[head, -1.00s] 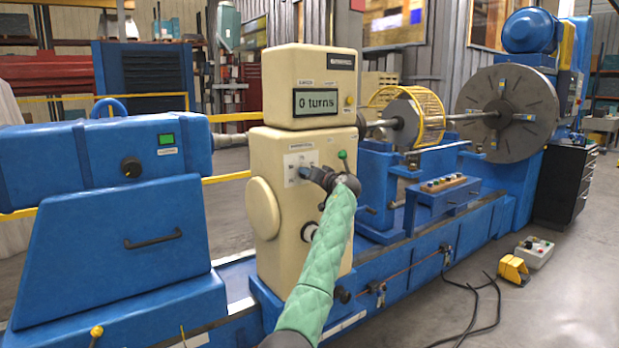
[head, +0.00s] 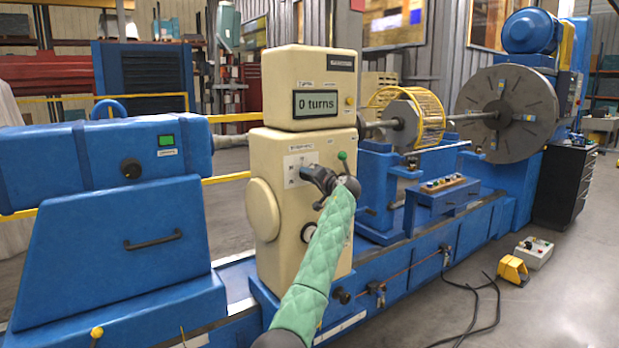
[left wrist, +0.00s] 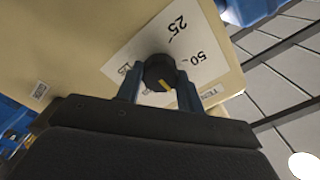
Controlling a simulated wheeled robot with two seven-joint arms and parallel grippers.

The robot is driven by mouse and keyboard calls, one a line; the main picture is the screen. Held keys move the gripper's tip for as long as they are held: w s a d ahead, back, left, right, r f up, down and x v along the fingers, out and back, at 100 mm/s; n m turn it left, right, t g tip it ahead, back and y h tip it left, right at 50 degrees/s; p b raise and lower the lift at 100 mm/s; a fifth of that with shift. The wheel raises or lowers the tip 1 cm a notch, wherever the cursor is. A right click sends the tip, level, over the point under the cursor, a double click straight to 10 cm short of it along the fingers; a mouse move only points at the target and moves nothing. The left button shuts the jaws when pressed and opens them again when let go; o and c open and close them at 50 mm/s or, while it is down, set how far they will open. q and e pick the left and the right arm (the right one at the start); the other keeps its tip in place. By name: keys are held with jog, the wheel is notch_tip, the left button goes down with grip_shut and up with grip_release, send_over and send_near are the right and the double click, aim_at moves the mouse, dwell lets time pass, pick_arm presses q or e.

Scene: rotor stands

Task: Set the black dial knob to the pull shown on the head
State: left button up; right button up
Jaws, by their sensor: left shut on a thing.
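The black dial knob (left wrist: 160,72) sits on a white scale plate (left wrist: 138,42) marked 25 and 50, with another number partly hidden. A yellow mark on the knob points toward the lower right in the left wrist view. The blue fingers of my left gripper (left wrist: 166,92) are shut on the knob, one on each side. In the head view my left gripper (head: 306,174) reaches the plate on the cream head (head: 268,150) and hides the knob. The display (head: 316,103) on the head reads "0 turns". My right gripper is not in view.

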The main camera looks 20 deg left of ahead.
pick_arm(q)
jog(key=o, duration=1)
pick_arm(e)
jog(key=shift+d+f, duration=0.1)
pick_arm(q)
jog(key=shift+d, duration=0.1)
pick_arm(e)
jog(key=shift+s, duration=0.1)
pick_arm(q)
jog(key=b+v, duration=0.2)
jog(key=v, duration=0.5)
jog(key=shift+s+d, duration=0.25)
jog(key=shift+d, duration=0.05)
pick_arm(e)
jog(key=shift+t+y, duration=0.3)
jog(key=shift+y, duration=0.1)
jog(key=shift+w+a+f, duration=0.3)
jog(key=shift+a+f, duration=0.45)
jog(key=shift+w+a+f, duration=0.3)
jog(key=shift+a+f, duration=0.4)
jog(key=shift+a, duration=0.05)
pick_arm(q)
jog(key=shift+f, duration=0.1)
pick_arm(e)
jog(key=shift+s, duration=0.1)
